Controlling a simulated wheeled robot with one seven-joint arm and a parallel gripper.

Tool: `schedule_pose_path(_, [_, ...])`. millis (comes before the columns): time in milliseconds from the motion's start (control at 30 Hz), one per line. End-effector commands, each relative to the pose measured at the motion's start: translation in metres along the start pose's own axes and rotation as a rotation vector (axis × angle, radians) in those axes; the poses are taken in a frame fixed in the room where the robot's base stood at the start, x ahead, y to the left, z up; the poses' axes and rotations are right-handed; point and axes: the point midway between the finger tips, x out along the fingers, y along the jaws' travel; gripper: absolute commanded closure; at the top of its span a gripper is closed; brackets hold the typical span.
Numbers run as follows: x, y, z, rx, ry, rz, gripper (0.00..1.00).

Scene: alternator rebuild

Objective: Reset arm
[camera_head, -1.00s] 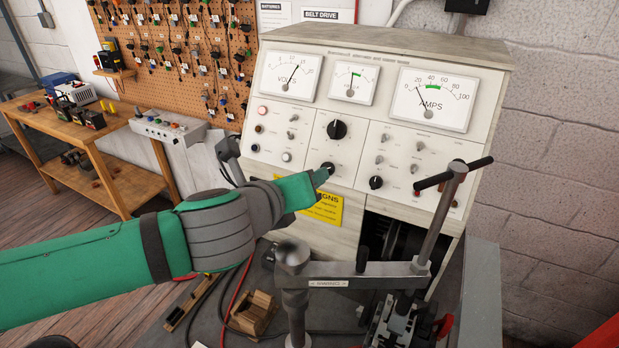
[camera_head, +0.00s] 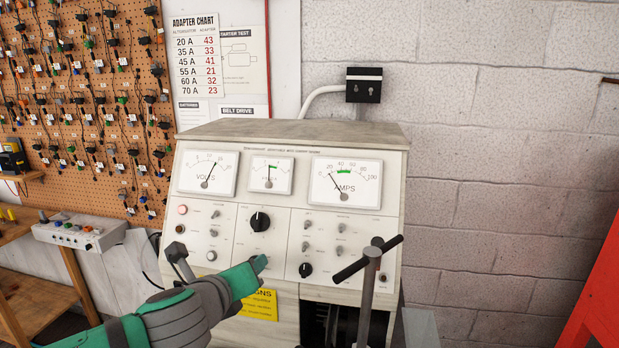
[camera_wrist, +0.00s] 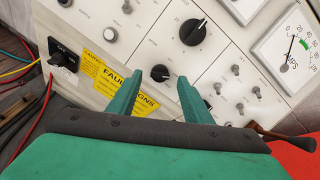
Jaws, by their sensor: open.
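My gripper (camera_head: 258,265) is at the lower middle of the head view, in front of the tester's panel. In the wrist view my gripper (camera_wrist: 157,97) shows two green fingers spread apart, with nothing between them. A black knob (camera_wrist: 160,73) on the panel appears between and beyond the fingertips, and I cannot tell how far off it is. The tester (camera_head: 290,147) is a cream cabinet with volts and amps gauges, toggle switches and knobs. A larger black knob (camera_head: 260,221) sits above my fingers.
A T-handled post (camera_head: 368,275) stands in front of the cabinet's right side. A pegboard (camera_head: 85,120) with hanging adapters is at the left, above a wooden bench (camera_head: 35,305). A red object (camera_head: 600,290) is at the right edge. Loose cables (camera_wrist: 28,70) lie left in the wrist view.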

Motion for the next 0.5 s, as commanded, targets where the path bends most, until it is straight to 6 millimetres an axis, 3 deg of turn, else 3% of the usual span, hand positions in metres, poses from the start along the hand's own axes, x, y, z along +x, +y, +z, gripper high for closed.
schedule_pose_path(200, [0.020,0.000,-0.001,0.001,0.001,0.000,0.55])
schedule_pose_path(500, [0.024,0.000,-0.001,0.001,0.000,0.001,0.55])
